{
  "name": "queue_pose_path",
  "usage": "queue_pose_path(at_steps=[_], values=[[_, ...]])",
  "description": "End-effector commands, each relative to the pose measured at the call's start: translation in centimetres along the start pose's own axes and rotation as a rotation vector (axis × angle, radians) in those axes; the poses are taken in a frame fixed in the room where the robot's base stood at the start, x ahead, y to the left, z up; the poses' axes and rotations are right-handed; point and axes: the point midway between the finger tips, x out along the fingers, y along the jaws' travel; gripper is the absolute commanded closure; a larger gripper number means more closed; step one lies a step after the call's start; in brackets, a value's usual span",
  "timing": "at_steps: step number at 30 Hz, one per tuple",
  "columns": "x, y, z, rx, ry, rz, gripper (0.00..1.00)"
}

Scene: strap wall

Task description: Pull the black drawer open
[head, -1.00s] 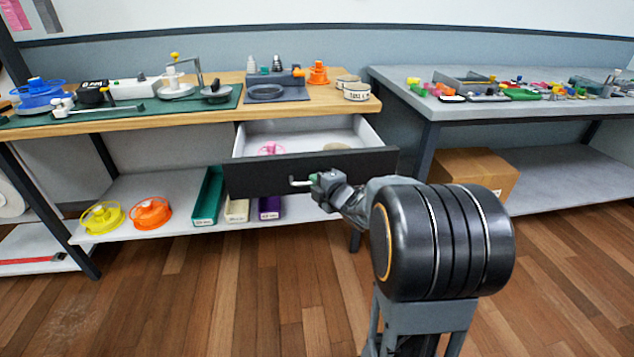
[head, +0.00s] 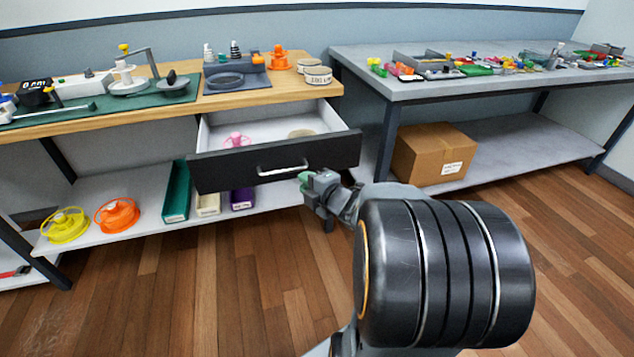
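The black drawer (head: 225,172) under the wooden workbench is pulled out, and its white inside shows. A pink spool (head: 236,140) and a beige round item (head: 301,133) lie in it. Its silver bar handle (head: 283,168) is in full view on the front. My gripper (head: 303,181) is just in front of and below the right end of the handle, apart from it. Its green-tipped fingers are small here, and I cannot tell whether they are open or shut.
A lower shelf (head: 140,190) holds yellow and orange spools and green, beige and purple bins. A grey table (head: 400,95) with many small parts stands to the right, a cardboard box (head: 433,153) on its shelf. The wooden floor (head: 225,290) in front is clear.

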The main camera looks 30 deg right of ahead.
Motion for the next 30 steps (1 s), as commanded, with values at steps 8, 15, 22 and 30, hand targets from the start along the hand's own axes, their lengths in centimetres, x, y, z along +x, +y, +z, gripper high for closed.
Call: queue_pose_path(at_steps=[8,15,22,30], values=[[-2.8,-0.3,0.1,-0.002,0.001,0.007,0.78],[-3.7,-0.1,0.0,-0.001,0.0,0.001,0.78],[-3.8,0.0,0.0,0.001,0.0,0.0,0.78],[-3.8,0.0,0.0,0.001,0.0,0.0,0.78]])
